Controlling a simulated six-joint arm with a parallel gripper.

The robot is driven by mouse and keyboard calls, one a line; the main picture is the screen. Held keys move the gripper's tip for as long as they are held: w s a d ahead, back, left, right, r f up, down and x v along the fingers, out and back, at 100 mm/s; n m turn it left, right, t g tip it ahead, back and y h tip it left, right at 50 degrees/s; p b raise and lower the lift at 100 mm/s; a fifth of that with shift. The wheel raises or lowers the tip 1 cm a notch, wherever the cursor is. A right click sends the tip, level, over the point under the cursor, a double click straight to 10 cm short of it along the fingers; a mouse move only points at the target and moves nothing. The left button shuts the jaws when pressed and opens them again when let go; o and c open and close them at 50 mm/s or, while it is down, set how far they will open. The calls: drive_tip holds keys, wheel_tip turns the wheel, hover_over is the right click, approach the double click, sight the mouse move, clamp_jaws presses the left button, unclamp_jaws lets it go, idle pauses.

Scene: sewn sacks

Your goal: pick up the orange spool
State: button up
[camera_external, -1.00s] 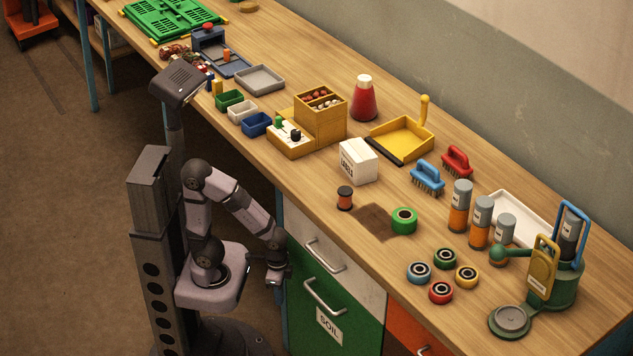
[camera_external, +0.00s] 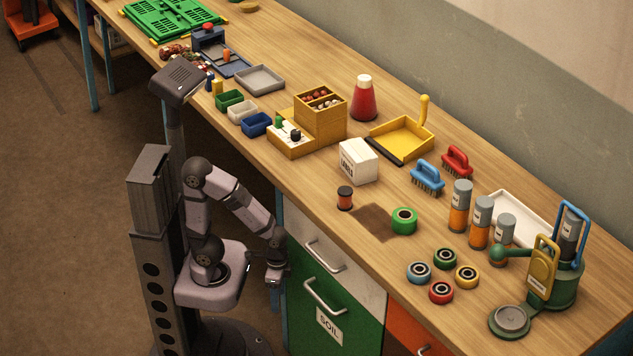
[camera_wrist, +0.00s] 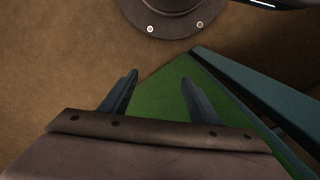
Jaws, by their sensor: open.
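The orange spool (camera_external: 345,198) stands upright near the front edge of the wooden bench, with dark ends and an orange-red middle. My gripper (camera_external: 279,279) hangs low in front of the bench, beside the drawers and below the bench top, well apart from the spool. In the wrist view my gripper (camera_wrist: 160,92) is open and empty, its two fingers spread over the floor and a green panel. The spool is not visible in the wrist view.
A white labelled box (camera_external: 358,161) stands behind the spool. A brown patch (camera_external: 375,223) and a green tape roll (camera_external: 404,221) lie to its right. Drawer handles (camera_external: 325,297) stick out beside my gripper. The bench just left of the spool is clear.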

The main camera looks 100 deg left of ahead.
drive_tip(key=s+d+r+g+h+p, duration=0.25)
drive_tip(key=d+r+p, duration=0.35)
drive_tip(key=r+p, duration=0.6)
drive_tip(key=s+d+r+n+g+h+p, duration=0.1)
drive_tip(key=s+d+r+g+h+p, duration=0.15)
drive_tip(key=d+r+p, duration=0.95)
drive_tip(key=s+d+r+g+h+p, duration=0.1)
drive_tip(key=s+r+h+p, duration=0.15)
drive_tip(key=r+p, duration=1)
wheel_tip(320, 180, up, 16)
drive_tip(key=m+t+y+p, duration=0.6)
drive_tip(key=m+y+p, duration=0.2)
drive_tip(key=p, duration=0.7)
hover_over(345, 190)
drive_tip(key=shift+w+d+h, duration=0.1)
drive_tip(key=shift+d+h, duration=0.15)
drive_tip(key=shift+d, duration=0.1)
drive_tip(key=shift+f+p, duration=0.6)
drive_tip(key=shift+f, duration=0.45)
drive_tip(key=shift+a+f+p, duration=0.15)
drive_tip(key=shift+f+p, duration=0.25)
drive_tip(key=shift+a+f+p, duration=0.15)
drive_tip(key=shift+f+p, duration=0.7)
drive_tip(key=shift+f, duration=1.3)
drive_tip(key=c, duration=1.1)
